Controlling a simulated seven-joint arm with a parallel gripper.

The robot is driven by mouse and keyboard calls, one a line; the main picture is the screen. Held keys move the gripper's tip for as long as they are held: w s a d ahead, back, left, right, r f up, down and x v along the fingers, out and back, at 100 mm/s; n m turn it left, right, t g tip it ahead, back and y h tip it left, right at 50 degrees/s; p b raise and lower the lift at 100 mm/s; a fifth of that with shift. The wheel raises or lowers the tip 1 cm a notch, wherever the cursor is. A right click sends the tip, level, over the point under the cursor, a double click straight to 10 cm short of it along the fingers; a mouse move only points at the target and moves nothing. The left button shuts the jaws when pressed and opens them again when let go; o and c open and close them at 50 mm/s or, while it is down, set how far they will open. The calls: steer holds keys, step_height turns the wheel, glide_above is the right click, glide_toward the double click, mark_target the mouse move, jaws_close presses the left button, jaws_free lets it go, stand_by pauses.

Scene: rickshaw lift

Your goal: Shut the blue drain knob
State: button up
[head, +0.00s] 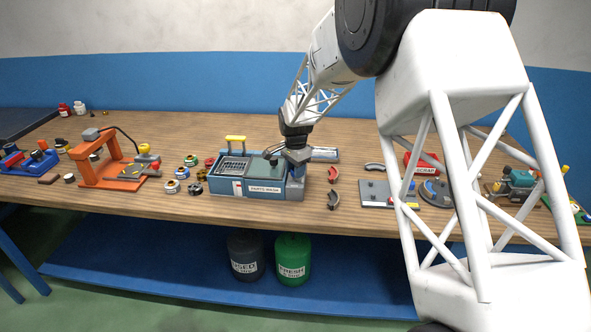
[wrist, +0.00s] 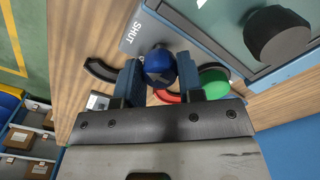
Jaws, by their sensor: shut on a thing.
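The blue drain knob (wrist: 160,65) sits between the two blue fingers of my gripper (wrist: 160,85) in the wrist view. The gripper is shut on it. The knob is beside a grey plate (wrist: 138,36) marked SHUT, and the fingers hide part of its sides. In the head view my gripper (head: 296,172) is at the right end of the blue PARTS WASH unit (head: 262,189); the knob cannot be made out there.
A green round thing (wrist: 214,80) lies right beside the right finger in the wrist view. A dark curved part (wrist: 100,70) is left of the left finger. Red and dark curved pieces (head: 333,175) lie right of the unit. An orange press (head: 100,165) stands left.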

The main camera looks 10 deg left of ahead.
stand_by(0.3)
steer(key=o, duration=0.7)
steer(key=shift+c, duration=0.2)
steer(key=shift+r, duration=0.15)
steer(key=shift+r, duration=3.8)
